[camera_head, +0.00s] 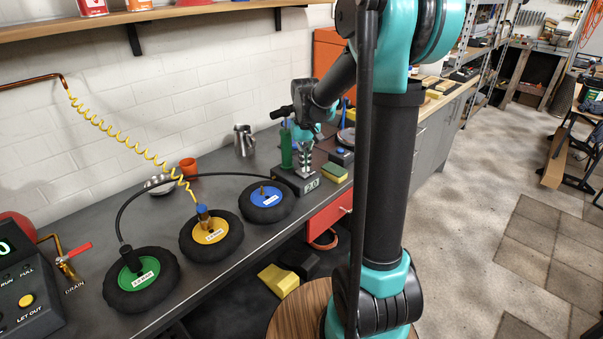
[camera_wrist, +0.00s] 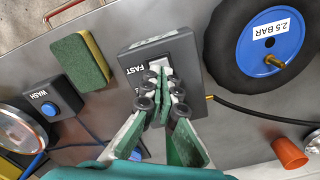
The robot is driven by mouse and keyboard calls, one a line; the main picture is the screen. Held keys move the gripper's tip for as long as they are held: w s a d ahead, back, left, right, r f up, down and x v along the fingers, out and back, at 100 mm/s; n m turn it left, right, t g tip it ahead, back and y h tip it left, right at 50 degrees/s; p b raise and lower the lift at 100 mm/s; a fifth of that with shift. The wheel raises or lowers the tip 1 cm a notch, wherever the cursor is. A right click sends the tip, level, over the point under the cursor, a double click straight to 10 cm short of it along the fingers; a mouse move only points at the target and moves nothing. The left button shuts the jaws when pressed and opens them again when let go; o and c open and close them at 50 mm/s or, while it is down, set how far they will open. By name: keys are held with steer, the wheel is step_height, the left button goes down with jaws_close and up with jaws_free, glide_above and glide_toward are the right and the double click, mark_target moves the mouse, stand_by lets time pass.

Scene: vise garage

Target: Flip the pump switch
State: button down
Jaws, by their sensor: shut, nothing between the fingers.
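The dark box with the pump switch (camera_wrist: 158,64) lies under my gripper in the wrist view. The switch is pale and sits beside the label FAST, on the box's far end. My gripper (camera_wrist: 162,76) is shut and empty, its fingertips over the switch; I cannot tell whether they touch it. The fingers hide much of the box's top. In the camera_head view the box (camera_head: 297,182) stands on the bench with a lit display on its front, and my gripper (camera_head: 304,166) points down just above it.
A blue-hubbed tyre (camera_wrist: 264,45) marked 2.5 BAR lies beside the box, with a black hose running past. A sponge (camera_wrist: 80,60) and a WASH button box (camera_wrist: 52,101) are on the other side. An orange cup (camera_wrist: 289,153) and a drain valve (camera_head: 66,262) also stand on the bench.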

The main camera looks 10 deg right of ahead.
mark_target(305, 175)
steer(key=shift+r, duration=2.7)
steer(key=s+d+f+t, duration=0.1)
steer(key=s+f, duration=0.3)
steer(key=s, duration=0.3)
steer(key=s+d+f+t, duration=0.1)
steer(key=s+f, duration=0.3)
steer(key=s, duration=0.3)
steer(key=s+d+f+m+t, duration=0.1)
steer(key=s+f, duration=0.3)
steer(key=s, duration=0.4)
steer(key=shift+d+f+t, duration=0.2)
steer(key=shift+d+t, duration=0.35)
steer(key=shift+t, duration=0.05)
